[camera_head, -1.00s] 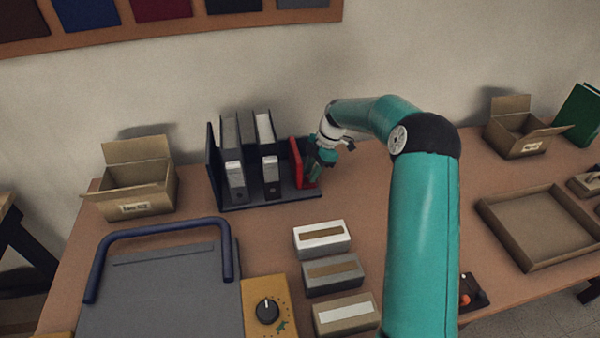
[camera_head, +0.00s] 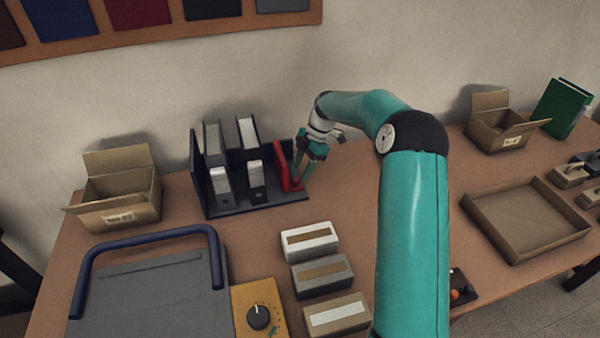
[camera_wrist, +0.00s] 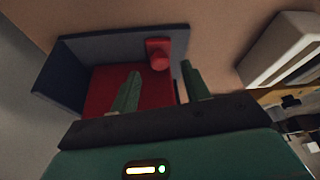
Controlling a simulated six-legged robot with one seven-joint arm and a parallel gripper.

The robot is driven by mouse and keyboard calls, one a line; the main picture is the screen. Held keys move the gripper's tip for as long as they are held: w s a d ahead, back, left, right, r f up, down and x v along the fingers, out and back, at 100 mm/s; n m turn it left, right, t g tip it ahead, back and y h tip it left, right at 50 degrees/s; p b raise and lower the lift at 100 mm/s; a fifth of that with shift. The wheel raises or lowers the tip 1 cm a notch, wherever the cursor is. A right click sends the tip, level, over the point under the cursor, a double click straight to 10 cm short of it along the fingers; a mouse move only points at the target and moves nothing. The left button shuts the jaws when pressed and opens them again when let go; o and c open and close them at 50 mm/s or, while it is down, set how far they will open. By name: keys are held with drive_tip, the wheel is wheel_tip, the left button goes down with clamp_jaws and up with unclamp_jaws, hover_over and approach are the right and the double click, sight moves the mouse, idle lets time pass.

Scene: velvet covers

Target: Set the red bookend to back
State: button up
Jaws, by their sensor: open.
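The red bookend (camera_head: 281,166) stands upright at the right end of the dark rack (camera_head: 253,207), just right of the binders. In the wrist view the red bookend (camera_wrist: 100,88) shows as a red plate with a rounded red knob (camera_wrist: 158,53) on it, inside the grey-blue rack end. My gripper (camera_head: 302,170) is right beside the bookend, on its right. In the wrist view my gripper's two green fingers (camera_wrist: 163,90) are spread apart. The left finger overlaps the plate, and the knob lies beyond and between the fingertips. I cannot tell whether a finger touches the bookend.
Several grey and black binders (camera_head: 219,184) stand in the rack. Small boxes (camera_head: 310,241) lie in a row in front. An open carton (camera_head: 121,190) is at left, an empty tray (camera_head: 526,216) at right. The table between rack and tray is largely clear behind my arm.

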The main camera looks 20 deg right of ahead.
drive_tip(key=v, duration=1)
drive_tip(key=shift+r, duration=0.35)
drive_tip(key=shift+r, duration=0.1)
drive_tip(key=s+a+r+m+t+h, duration=0.1)
drive_tip(key=s+a+r+m+h, duration=0.1)
drive_tip(key=s+a+r+m, duration=0.4)
drive_tip(key=s+a+r+m+t+h, duration=0.25)
drive_tip(key=s+r, duration=0.45)
drive_tip(key=s, duration=0.4)
drive_tip(key=s+f+m+t, duration=0.2)
drive_tip(key=s+m, duration=0.9)
drive_tip(key=s, duration=1)
drive_tip(key=shift+s+a+f+m+t, duration=0.15)
drive_tip(key=shift+s+a+m+t, duration=0.2)
drive_tip(key=shift+t, duration=0.1)
